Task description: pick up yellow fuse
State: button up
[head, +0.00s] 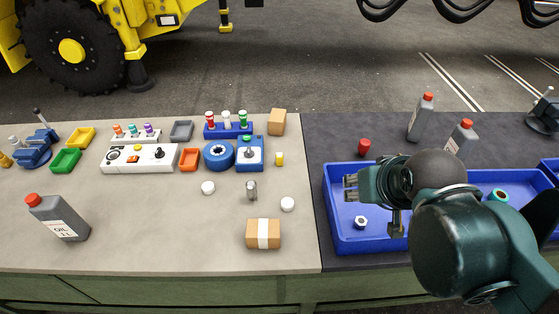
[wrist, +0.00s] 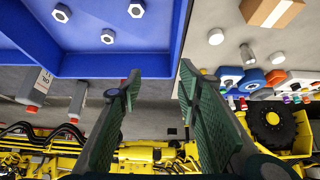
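A small yellow and white cylinder (head: 279,158), which looks like the yellow fuse, stands on the light bench top just right of the blue box with a round knob. My gripper (head: 350,188) is over the left part of the blue tray (head: 334,236), to the right of and nearer than the fuse, and apart from it. In the wrist view my gripper (wrist: 158,84) has its two green fingers spread with nothing between them. A small yellow spot by the right finger there may be the fuse, but it is too small to be sure.
The tray holds hex nuts (head: 361,222). A red-capped part (head: 364,146) and grey bottles (head: 420,118) stand behind it. Near the fuse are a cardboard box (head: 277,121), a metal cylinder (head: 252,190) and white discs (head: 287,204). A taped carton (head: 263,233) lies in front.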

jog(key=shift+w+r, duration=0.1)
dwell(0.3)
jog(key=n+g+h+p, duration=0.4)
jog(key=n+g+p, duration=0.35)
jog(key=n, duration=1.05)
send_over(277, 155)
jog(key=a, duration=0.2)
notch_tip(277, 155, down, 14)
jog(key=r, duration=0.1)
jog(key=shift+a+f+n+t+h, duration=0.2)
jog(key=shift+f+n+t+h, duration=0.15)
jog(key=shift+f, duration=0.5)
jog(key=shift+s, duration=0.2)
jog(key=shift+x, duration=1.25)
